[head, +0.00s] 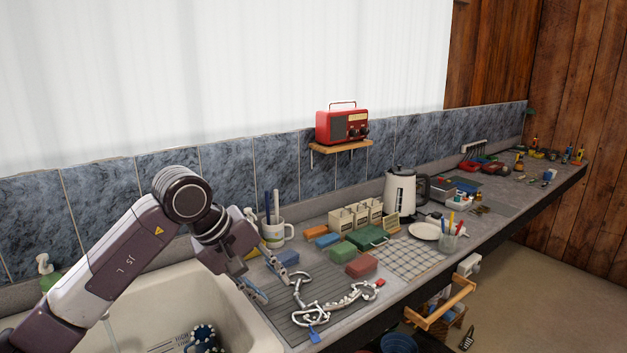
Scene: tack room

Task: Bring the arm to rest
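My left arm (120,255) comes in from the left, over the sink. Its gripper (254,291) points down and to the right, near the left edge of the grey ribbed mat (285,318). I cannot make out the gap between its fingers. A metal bridle bit with chain links (340,299) and a blue tag lies on the mat, to the right of the gripper and apart from it. My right gripper is out of view.
The sink (175,305) holds a blue-and-white item. A mug (277,233), sponges (362,265), small boxes (355,216), a kettle (401,193) and a plate (424,231) crowd the counter. A red radio (341,124) sits on a wall shelf. The floor at right is mostly clear.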

